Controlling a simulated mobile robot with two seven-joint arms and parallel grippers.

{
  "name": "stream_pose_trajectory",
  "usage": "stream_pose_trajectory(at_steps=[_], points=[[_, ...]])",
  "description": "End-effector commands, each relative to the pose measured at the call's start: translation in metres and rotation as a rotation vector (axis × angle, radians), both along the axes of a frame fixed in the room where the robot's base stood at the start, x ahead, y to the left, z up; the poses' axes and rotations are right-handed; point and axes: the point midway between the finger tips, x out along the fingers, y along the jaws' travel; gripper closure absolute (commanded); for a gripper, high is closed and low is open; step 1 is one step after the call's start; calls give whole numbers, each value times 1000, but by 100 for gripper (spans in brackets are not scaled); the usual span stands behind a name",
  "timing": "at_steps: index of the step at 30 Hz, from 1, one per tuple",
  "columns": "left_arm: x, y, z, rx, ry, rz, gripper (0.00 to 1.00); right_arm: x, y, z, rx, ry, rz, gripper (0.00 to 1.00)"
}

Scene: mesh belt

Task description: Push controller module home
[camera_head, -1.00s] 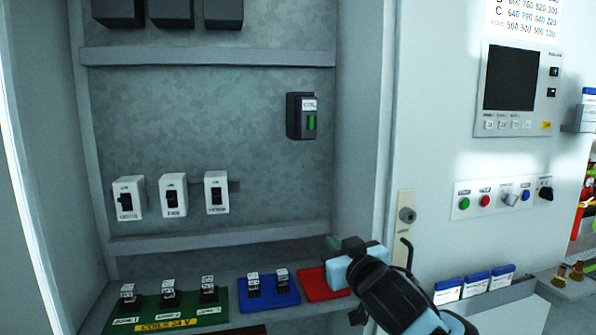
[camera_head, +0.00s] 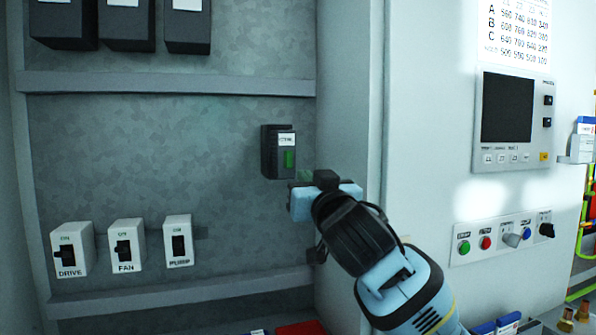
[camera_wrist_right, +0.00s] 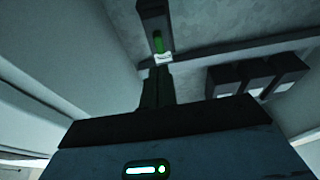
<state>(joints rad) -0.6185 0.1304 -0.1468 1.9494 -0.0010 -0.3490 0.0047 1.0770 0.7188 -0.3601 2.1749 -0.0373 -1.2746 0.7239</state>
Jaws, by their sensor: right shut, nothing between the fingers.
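The controller module (camera_head: 269,153) is a black block with a white label and a green strip, mounted on the grey back wall of the cabinet. My right gripper (camera_head: 304,176) is just below and to the right of the module in the head view, its fingers shut and empty. In the right wrist view the module (camera_wrist_right: 152,18) stands at the top, beyond the shut fingers (camera_wrist_right: 156,88). A gap seems to show between fingertips and module, but I cannot tell exactly how far. How deep the module sits is unclear. My left gripper is out of view.
Switches labelled DRIVE (camera_head: 72,250), FAN (camera_head: 127,246) and PUMP (camera_head: 178,241) sit low on the left. A rail (camera_head: 165,84) crosses above the module, with black blocks (camera_head: 126,25) over it. The cabinet's right side wall (camera_head: 348,100) is close beside my right arm.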

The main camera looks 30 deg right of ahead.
Motion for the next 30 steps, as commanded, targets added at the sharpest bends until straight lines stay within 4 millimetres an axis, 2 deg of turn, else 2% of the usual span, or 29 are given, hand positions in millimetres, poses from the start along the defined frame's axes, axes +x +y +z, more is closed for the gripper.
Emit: stream_pose_trajectory(at_steps=[21,30], points=[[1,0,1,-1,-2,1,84,67,-16,17,2,1,0,100],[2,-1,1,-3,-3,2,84,82,-20,22,1,0,0,100]])
